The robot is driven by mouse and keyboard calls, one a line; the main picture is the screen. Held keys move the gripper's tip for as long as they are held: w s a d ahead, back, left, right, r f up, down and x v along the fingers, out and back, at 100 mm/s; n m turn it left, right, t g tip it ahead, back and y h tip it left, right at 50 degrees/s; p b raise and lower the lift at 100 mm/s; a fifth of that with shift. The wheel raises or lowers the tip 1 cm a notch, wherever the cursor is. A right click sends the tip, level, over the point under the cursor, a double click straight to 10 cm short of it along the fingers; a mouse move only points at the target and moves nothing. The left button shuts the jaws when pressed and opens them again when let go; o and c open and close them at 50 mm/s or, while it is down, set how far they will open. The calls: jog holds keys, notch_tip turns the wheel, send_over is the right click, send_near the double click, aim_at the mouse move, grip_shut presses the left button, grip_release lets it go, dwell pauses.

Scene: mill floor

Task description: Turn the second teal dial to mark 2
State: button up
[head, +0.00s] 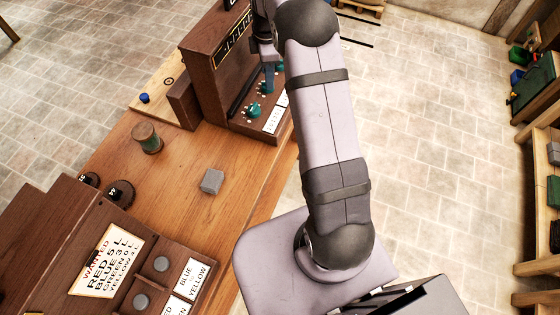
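Teal dials stand in a row on the sloped face of a brown wooden console (212,72) at the top middle of the head view. The nearest teal dial (254,109) is in clear view. A second teal dial (267,87) sits behind it, and a third teal dial (280,66) is partly hidden by my arm. My gripper (268,68) points down over the console, close to the farther dials. Its fingers are small and partly hidden, so I cannot tell whether they are open or touch a dial. The dial marks are too small to read.
White label cards (273,120) lie beside the dials. On the wooden bench stand a grey block (212,181) and a green-brown cylinder (147,138). A panel with a paper sign (105,262) is at lower left. Shelves (540,195) line the right; tiled floor between is clear.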

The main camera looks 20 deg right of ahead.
jog(key=shift+m, duration=0.3)
jog(key=r, duration=0.2)
jog(key=s+r+b, duration=0.1)
jog(key=shift+a+r, duration=0.3)
jog(key=shift+r, duration=0.1)
jog(key=s+a+f+m, duration=0.1)
jog(key=s+m, duration=0.3)
jog(key=s, duration=0.5)
jog(key=s+a+f+m+b, duration=0.1)
jog(key=s+a+m, duration=0.3)
jog(key=s, duration=0.5)
jog(key=s+a+f+m, duration=0.1)
jog(key=s+a+m, duration=0.1)
jog(key=s+m, duration=0.4)
jog(key=shift+s+a+f+g, duration=0.3)
jog(key=shift+s+g, duration=0.1)
jog(key=shift+s, duration=1.65)
jog(key=shift+s+m, duration=0.1)
jog(key=shift+m, duration=0.2)
jog(key=shift+s+a+f+m, duration=0.15)
jog(key=shift+s+m, duration=0.15)
jog(key=shift+s, duration=0.5)
